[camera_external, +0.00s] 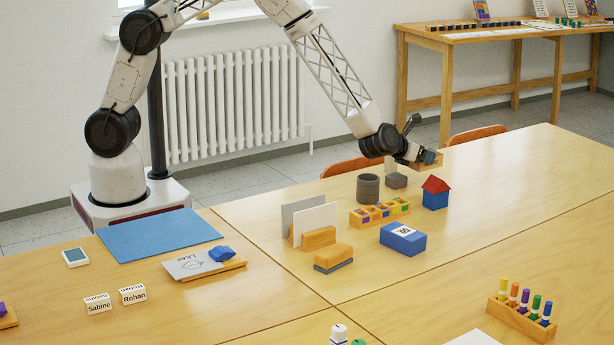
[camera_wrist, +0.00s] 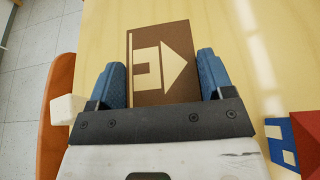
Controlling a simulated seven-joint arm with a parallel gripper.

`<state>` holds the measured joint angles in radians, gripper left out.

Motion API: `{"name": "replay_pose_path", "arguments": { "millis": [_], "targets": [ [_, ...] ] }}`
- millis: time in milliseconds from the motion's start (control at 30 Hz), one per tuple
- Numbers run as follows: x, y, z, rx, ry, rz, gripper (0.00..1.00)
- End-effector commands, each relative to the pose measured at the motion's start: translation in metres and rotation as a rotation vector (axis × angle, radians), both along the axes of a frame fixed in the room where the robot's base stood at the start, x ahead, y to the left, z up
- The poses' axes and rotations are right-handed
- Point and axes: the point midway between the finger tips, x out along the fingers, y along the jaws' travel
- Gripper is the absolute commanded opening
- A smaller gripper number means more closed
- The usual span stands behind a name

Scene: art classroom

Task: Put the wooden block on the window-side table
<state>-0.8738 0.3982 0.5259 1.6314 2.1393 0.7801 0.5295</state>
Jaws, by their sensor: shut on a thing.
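My gripper (camera_wrist: 163,82) is shut on a wooden block (camera_wrist: 160,55). In the wrist view the block's brown face shows a pale arrow and bracket-like mark, with a blue finger on each side. In the external view my gripper (camera_external: 430,158) is at the far edge of the front tables, behind the red-roofed toy house, and a light wooden edge of the block (camera_external: 439,160) shows at the fingertips. The block appears to be above the tabletop. A wooden table (camera_external: 447,41) stands along the back wall at the right; the front tables (camera_external: 480,235) are joined at seams.
Orange chairs (camera_external: 477,135) stand behind. The front table's right side is largely clear.

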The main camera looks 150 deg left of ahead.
Motion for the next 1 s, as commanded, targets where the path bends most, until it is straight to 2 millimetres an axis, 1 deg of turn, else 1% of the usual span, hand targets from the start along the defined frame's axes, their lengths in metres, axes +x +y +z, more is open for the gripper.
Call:
{"name": "replay_pose_path", "arguments": {
  "millis": [267, 1000],
  "targets": [
    [0.015, 0.022, -0.003, 0.001, 0.0, 0.0, 0.46],
    [0.068, 0.099, -0.012, 0.0, -0.001, 0.0, 0.46]
  ]
}}
